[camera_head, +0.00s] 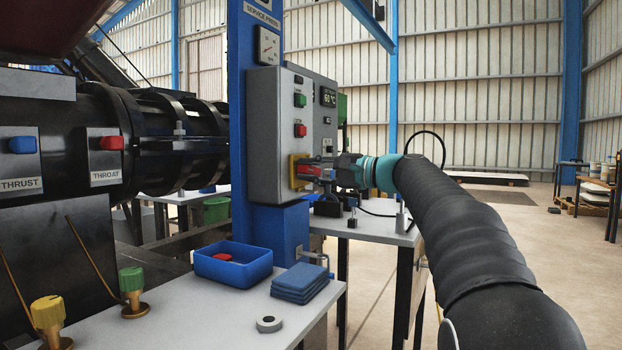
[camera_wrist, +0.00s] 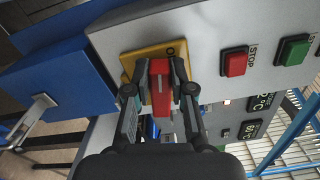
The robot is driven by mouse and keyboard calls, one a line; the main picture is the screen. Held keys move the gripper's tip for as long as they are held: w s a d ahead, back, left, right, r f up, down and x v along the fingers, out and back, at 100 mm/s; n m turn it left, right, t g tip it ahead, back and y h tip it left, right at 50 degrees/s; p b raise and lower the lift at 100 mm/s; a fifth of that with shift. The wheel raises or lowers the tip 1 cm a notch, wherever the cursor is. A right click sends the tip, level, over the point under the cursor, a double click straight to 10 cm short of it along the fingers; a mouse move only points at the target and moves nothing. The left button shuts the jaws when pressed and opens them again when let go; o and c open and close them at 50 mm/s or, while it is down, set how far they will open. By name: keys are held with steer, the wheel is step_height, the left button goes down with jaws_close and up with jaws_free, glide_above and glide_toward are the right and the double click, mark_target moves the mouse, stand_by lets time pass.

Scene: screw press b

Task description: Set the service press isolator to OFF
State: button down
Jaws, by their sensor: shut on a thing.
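The isolator is a red handle (camera_wrist: 161,88) on a yellow plate (camera_wrist: 140,60) low on the grey control box (camera_head: 268,140). In the head view the red handle (camera_head: 308,172) shows in front of the yellow plate (camera_head: 294,168). My gripper (camera_wrist: 160,92) is at the handle, with one finger on each side of it, shut on it. In the head view my gripper (camera_head: 326,175) reaches the box from the right. An "O" mark shows on the plate by the handle's upper end in the wrist view; the other plate markings are hidden.
On the box, a green button (camera_head: 300,100) and a red stop button (camera_head: 300,131) sit above the isolator. A display (camera_head: 329,97) reads 60 °C. A blue tray (camera_head: 233,266), blue cloths (camera_head: 299,284) and a tape roll (camera_head: 269,324) are on the front table.

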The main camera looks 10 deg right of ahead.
steer(key=shift+f+n+b, duration=0.35)
steer(key=shift+n+b, duration=0.4)
steer(key=shift+n, duration=0.35)
steer(key=c, duration=1)
jaws_free()
steer(key=v, duration=1.2)
